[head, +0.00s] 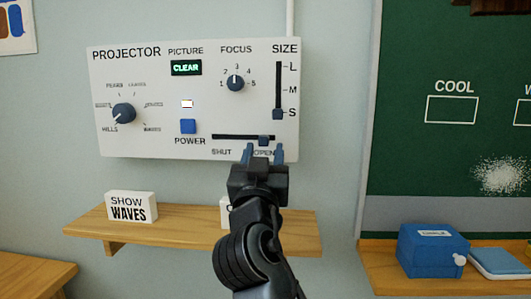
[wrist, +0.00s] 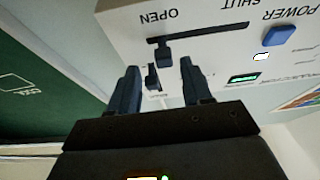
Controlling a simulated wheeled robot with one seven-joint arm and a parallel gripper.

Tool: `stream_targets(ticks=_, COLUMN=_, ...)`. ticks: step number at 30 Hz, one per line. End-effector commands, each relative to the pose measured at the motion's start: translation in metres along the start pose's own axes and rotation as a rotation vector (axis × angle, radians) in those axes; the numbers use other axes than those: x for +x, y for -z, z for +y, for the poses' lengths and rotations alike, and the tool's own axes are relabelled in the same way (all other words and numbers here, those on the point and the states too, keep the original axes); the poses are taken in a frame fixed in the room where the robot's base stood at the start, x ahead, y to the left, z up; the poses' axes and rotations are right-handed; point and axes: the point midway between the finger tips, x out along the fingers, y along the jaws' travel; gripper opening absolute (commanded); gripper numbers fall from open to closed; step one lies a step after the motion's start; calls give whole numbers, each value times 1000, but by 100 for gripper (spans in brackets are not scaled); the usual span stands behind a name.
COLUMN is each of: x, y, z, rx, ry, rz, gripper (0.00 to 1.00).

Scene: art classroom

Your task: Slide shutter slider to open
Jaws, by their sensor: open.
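The shutter slider (head: 264,141) is a small dark knob in a horizontal slot low on the white projector panel (head: 200,60), with SHUT at the left end and OPEN at the right. The knob is near the OPEN end, just short of the slot's right tip. It also shows upside down in the wrist view (wrist: 164,56). My gripper (head: 264,150) is open, its fingertips just below the knob and spread to either side of it. In the wrist view my gripper (wrist: 161,66) holds nothing; whether a finger touches the knob I cannot tell.
The SIZE slider (head: 278,114) sits close above the slot, at S. A blue POWER button (head: 188,126) and the FOCUS knob (head: 235,83) are also on the panel. Below is a wooden shelf (head: 180,232) with a SHOW WAVES sign (head: 131,206). A chalkboard (head: 430,60) stands right.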

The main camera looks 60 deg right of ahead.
Motion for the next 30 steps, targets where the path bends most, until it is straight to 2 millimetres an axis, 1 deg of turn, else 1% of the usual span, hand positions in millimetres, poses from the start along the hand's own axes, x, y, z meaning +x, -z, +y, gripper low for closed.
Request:
stream_targets(ticks=1, x=-9, y=-4, z=0, rx=0, ry=3, rz=0, gripper=49)
stream_targets(ticks=3, x=-17, y=-3, z=0, rx=0, ry=1, rz=0, gripper=49)
stream_targets(ticks=7, x=-26, y=-1, z=0, rx=-1, ry=0, rz=0, gripper=49)
stream_targets(ticks=26, x=-28, y=0, z=0, rx=-1, ry=0, rz=0, gripper=49)
stream_targets(ticks=29, x=-31, y=-5, z=-3, rx=-14, ry=26, rz=-5, gripper=49)
stream_targets(ticks=30, x=-35, y=-10, z=-6, rx=-25, ry=53, rz=-12, gripper=49)
